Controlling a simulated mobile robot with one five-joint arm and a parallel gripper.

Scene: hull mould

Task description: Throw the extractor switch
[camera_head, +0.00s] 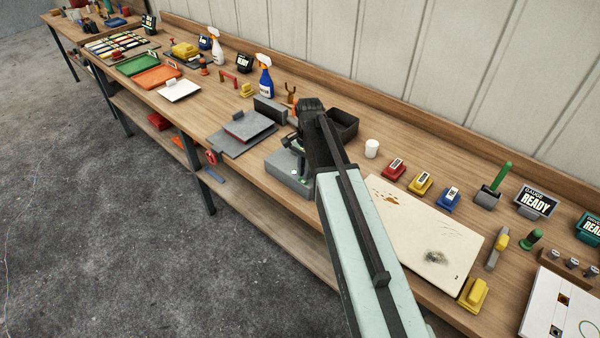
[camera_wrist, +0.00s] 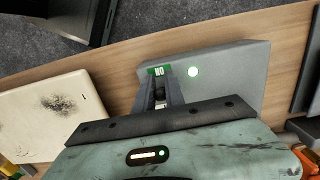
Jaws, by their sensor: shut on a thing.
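In the head view the box (camera_head: 288,172) sits near the bench's front edge, partly hidden by my arm. My gripper (camera_wrist: 160,92) is over the box beside the label, its fingers shut on what seems to be the switch lever. The lever is mostly hidden between the fingers. In the head view my gripper (camera_head: 294,145) is hard to make out against the box.
A cream board (camera_head: 425,235) with stains lies right of the box. Several coloured blocks line the bench to the right.

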